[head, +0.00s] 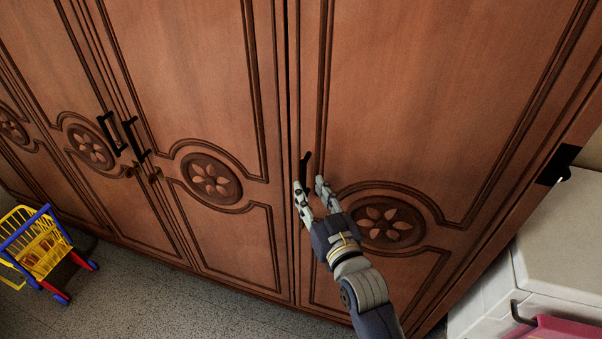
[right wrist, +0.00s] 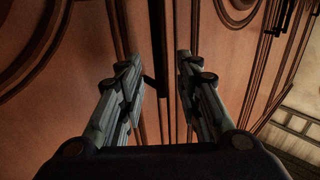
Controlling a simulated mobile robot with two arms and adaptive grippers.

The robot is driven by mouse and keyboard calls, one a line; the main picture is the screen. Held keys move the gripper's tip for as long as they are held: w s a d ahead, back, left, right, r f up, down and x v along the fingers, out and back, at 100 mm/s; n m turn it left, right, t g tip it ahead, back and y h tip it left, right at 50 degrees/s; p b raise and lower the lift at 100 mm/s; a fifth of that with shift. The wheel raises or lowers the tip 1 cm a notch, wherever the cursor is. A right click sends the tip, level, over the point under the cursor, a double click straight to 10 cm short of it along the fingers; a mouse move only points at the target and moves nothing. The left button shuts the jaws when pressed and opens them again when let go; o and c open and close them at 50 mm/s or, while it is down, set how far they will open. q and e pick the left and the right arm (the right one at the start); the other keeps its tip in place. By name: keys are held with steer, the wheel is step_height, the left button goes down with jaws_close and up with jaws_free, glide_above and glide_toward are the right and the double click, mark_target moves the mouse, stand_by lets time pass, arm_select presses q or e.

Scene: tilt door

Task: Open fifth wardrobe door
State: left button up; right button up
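The brown wooden wardrobe has several carved doors. The rightmost door (head: 430,90) has a dark handle (head: 305,165) near its left edge and looks closed or nearly closed. My right gripper (head: 311,183) is just below and in front of this handle, fingers pointing up at the door. In the right wrist view, the two fingers of my right gripper (right wrist: 160,72) are spread apart. The dark handle (right wrist: 151,90) shows in the space between them, nearer the left finger; I cannot tell whether they touch. My left gripper is not in view.
Two black handles (head: 112,133) (head: 136,137) sit on the doors to the left. A yellow and blue toy cart (head: 42,245) stands on the grey floor at the lower left. A white cabinet (head: 560,250) stands close to the wardrobe's right end.

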mark_target(304, 180)
steer(key=p+x, duration=0.1)
steer(key=x, duration=0.4)
steer(key=shift+w+a, duration=0.1)
steer(key=shift+w, duration=0.2)
jaws_close()
